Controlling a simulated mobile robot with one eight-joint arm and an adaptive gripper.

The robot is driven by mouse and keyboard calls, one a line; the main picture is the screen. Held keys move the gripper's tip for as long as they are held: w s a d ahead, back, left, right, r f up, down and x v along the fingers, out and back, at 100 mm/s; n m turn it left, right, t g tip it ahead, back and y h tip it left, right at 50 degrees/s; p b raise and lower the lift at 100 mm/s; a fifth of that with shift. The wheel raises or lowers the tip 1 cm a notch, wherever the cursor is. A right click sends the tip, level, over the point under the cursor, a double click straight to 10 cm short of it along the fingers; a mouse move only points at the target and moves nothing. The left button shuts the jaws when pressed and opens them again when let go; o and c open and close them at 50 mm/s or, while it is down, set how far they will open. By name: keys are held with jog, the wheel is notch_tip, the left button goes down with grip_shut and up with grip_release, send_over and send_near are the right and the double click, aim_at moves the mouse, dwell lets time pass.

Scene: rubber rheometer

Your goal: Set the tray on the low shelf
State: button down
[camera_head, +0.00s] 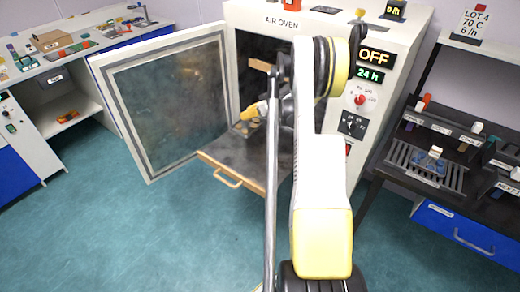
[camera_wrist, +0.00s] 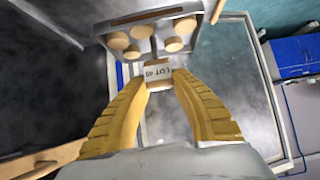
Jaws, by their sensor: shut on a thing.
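My gripper (camera_wrist: 159,80) is shut on a pale block marked "LOT 40" (camera_wrist: 158,70) at the near edge of the tray. The grey tray (camera_wrist: 150,17) carries several round tan discs in the wrist view. In the head view my gripper (camera_head: 252,111) is at the open front of the air oven, and the tan discs (camera_head: 243,128) show just beyond and below it. The low shelf (camera_head: 240,160) is a grey board, pulled out, with a wooden front edge and handle. My arm hides part of it. Whether the tray touches the shelf I cannot tell.
The air oven (camera_head: 265,20) has its glass door (camera_head: 165,95) swung open to the left. Its panel reads OFF and 24 h. A higher wooden shelf edge (camera_head: 260,64) shows inside. A bench with racks (camera_head: 440,170) stands right, a cluttered counter (camera_head: 75,50) left. The floor in front is clear.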

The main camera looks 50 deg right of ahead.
jog(key=shift+s+d+f, duration=0.15)
jog(key=shift+s+d, duration=0.05)
jog(key=shift+d, duration=0.25)
jog(key=shift+s+d+f, duration=0.15)
jog(key=shift+d, duration=0.3)
jog(key=shift+f, duration=0.25)
jog(key=w+a+f+b, duration=0.1)
jog(key=a+f+b, duration=0.1)
jog(key=a+f, duration=0.1)
jog(key=w+a+f+b, duration=0.2)
jog(key=a+f, duration=0.1)
jog(key=f, duration=0.1)
jog(key=w+a+f+b, duration=0.2)
jog(key=a+f+b, duration=0.1)
jog(key=shift+w+a+f, duration=0.2)
jog(key=shift+a+f, duration=0.15)
jog(key=shift+f, duration=0.05)
jog(key=shift+r, duration=0.15)
jog(key=c, duration=1.2)
grip_release()
jog(key=shift+o, duration=0.2)
